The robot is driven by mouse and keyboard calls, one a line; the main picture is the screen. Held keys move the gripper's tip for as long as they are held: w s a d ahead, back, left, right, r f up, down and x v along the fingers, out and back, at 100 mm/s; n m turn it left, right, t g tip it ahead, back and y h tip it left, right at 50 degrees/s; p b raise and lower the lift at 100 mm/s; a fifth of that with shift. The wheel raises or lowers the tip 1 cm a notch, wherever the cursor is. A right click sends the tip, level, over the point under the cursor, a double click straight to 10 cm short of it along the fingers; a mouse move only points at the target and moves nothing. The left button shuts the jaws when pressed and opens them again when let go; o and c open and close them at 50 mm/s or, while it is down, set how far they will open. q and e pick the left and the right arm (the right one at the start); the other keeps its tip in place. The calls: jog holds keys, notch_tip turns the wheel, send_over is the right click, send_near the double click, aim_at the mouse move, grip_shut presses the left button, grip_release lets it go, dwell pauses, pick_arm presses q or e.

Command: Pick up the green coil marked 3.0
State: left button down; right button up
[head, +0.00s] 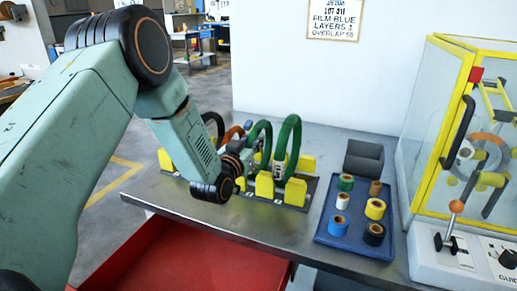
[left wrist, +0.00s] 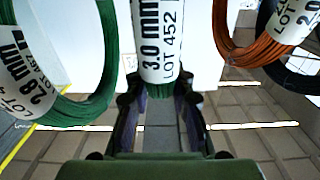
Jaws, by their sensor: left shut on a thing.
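The green coil marked 3.0 mm (left wrist: 160,42) is straight ahead in the left wrist view, with its white tag facing me. My left gripper (left wrist: 158,92) has one finger on each side of this coil and is shut on it. In the head view the coil (head: 262,133) stands upright in the rack row, and my left gripper (head: 249,160) is at its lower front, partly hidden by my wrist. A second green coil, marked 2.8 mm (left wrist: 108,55), is to the left in the wrist view. My right gripper is not in view.
An orange coil (left wrist: 232,50) and a black coil (head: 213,122) stand beside it. Yellow blocks (head: 264,186) line the rack. A blue tray (head: 345,240) of tape rolls, a grey block (head: 364,158) and a yellow-framed machine (head: 432,140) are to the right. A red drawer (head: 180,262) is below.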

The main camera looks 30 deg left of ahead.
pick_arm(q)
notch_tip(320, 180, up, 9)
jog(key=shift+r+p, duration=0.1)
jog(key=shift+p, duration=0.85)
jog(key=shift+r, duration=0.3)
jog(key=shift+w+r, duration=0.1)
jog(key=shift+w, duration=0.05)
